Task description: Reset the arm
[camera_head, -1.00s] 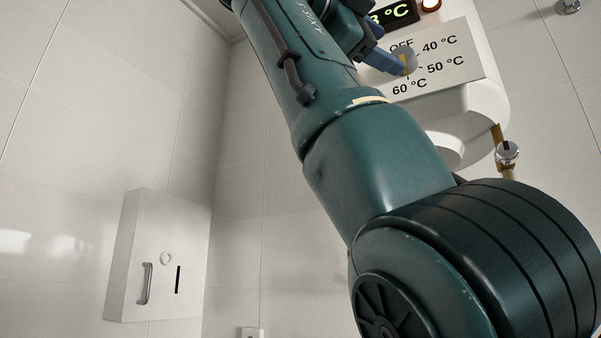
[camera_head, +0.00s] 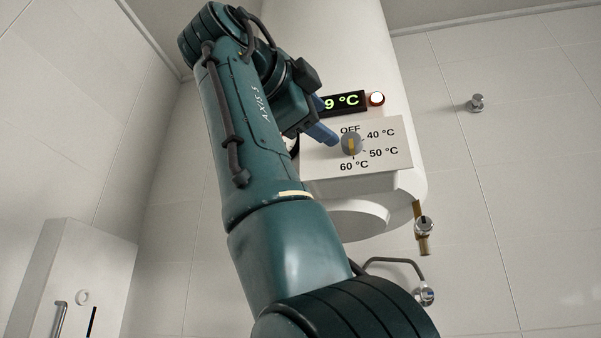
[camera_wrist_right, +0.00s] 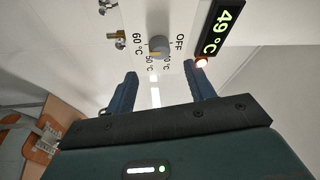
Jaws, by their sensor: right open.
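My right arm (camera_head: 255,130) reaches up across the head view to a white water heater (camera_head: 325,45). My right gripper (camera_head: 322,134) shows there as blue fingers just left of a round grey knob (camera_head: 351,144) with a yellow mark. In the right wrist view the gripper (camera_wrist_right: 160,69) is open and empty. The knob (camera_wrist_right: 158,47) lies beyond its fingertips, roughly between them, and looks clear of both. The dial panel (camera_head: 395,160) is marked OFF, 40, 50 and 60 °C. My left gripper is not in view.
The heater's display (camera_wrist_right: 221,33) reads 49 °C beside a lit lamp (camera_head: 377,99). A brass valve (camera_head: 424,227) and a curved pipe (camera_head: 395,262) are below the heater. A white wall cabinet (camera_head: 85,275) is at lower left. Wooden chairs (camera_wrist_right: 60,120) show in the wrist view.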

